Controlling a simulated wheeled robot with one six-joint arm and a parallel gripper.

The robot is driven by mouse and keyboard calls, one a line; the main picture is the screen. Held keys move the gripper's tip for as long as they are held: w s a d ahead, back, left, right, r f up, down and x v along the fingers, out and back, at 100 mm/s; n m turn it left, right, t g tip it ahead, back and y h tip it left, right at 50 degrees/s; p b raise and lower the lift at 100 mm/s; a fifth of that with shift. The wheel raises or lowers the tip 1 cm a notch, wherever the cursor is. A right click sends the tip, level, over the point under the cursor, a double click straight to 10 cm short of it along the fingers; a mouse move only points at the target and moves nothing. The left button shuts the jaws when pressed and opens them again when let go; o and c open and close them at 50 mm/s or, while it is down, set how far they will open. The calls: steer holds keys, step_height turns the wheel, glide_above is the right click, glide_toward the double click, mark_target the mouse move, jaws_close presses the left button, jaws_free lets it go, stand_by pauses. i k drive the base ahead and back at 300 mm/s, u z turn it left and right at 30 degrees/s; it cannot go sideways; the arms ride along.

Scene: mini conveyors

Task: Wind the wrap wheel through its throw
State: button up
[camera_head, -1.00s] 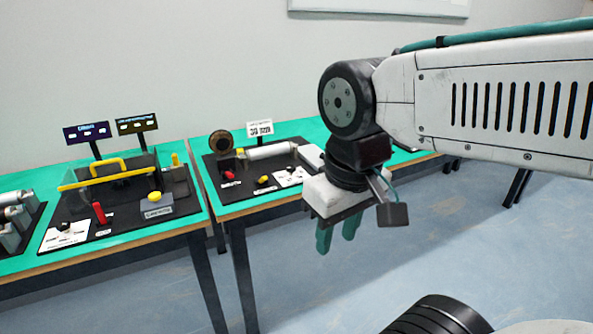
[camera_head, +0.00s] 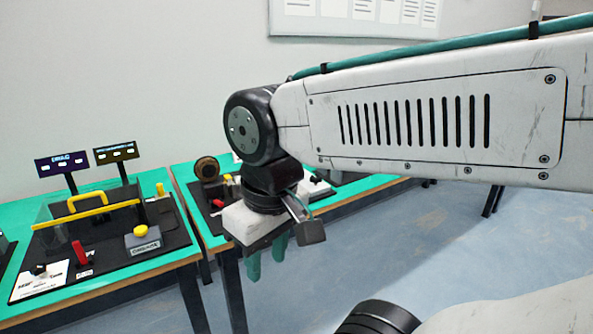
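A round dark wheel with a brown face (camera_head: 207,168) stands upright at the back of the right bench. It looks like the wrap wheel, but I cannot read a label on it. My gripper (camera_head: 267,262) points down in front of that bench, with its teal fingers apart and nothing between them. It is away from the wheel, lower and to the right in the picture. My wrist and the gripper body hide much of the bench's other fittings.
The right bench (camera_head: 185,179) has a green top. The left bench (camera_head: 178,261) carries a clear guard with a yellow handle (camera_head: 87,201), a red lever (camera_head: 80,253), a yellow button (camera_head: 140,231) and two signs. Blue floor (camera_head: 400,240) is open to the right.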

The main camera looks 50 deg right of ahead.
mark_target(315, 179)
steer(key=z, duration=0.2)
steer(key=i, duration=0.7)
steer(key=z, duration=0.75)
steer(key=i, duration=0.45)
steer(key=z, duration=0.35)
